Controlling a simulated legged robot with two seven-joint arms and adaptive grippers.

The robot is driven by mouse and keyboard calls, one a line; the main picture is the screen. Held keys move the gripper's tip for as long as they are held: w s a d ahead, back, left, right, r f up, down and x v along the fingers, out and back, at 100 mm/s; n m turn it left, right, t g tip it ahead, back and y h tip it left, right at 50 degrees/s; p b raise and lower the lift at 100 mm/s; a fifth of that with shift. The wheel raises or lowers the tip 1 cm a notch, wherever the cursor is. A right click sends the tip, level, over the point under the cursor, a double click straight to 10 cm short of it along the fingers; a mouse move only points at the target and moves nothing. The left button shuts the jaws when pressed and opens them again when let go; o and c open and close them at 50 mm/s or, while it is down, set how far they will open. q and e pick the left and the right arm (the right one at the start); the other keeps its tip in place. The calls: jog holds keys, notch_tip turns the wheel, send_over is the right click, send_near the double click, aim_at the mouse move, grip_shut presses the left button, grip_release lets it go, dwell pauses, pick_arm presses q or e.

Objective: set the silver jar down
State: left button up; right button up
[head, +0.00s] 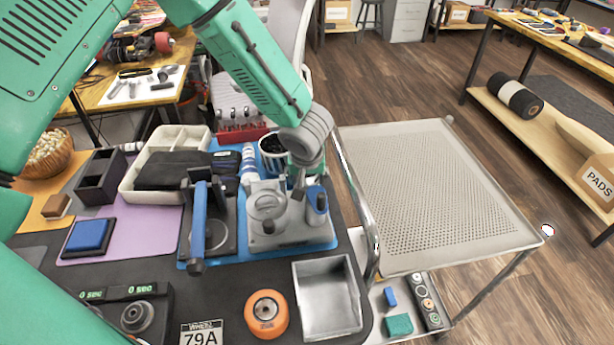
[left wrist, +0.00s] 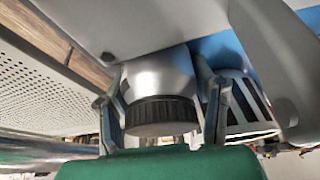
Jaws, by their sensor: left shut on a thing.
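My left gripper (head: 304,178) points down at the right side of the workbench, behind the grey fixture with the blue-handled tool. In the left wrist view the silver jar (left wrist: 160,74), with a black ribbed cap (left wrist: 162,114), sits between the two fingers of the left gripper (left wrist: 163,100), which is shut on it. In the head view the jar is hidden behind my wrist and the fixture. I cannot tell whether it touches a surface. My right gripper is not in view.
The grey fixture (head: 268,208) stands close in front of the gripper, and a cup with dark contents (head: 272,146) is just left. A square metal tray (head: 327,296) and an orange roll (head: 267,313) lie nearer. A perforated cart top (head: 430,190) to the right is clear.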

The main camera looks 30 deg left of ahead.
pick_arm(q)
jog(key=shift+a+f, duration=0.15)
jog(key=shift+f, duration=0.05)
jog(key=o, duration=1.3)
jog(key=shift+a, duration=0.15)
jog(key=shift+c, duration=0.2)
jog(key=shift+a, duration=0.1)
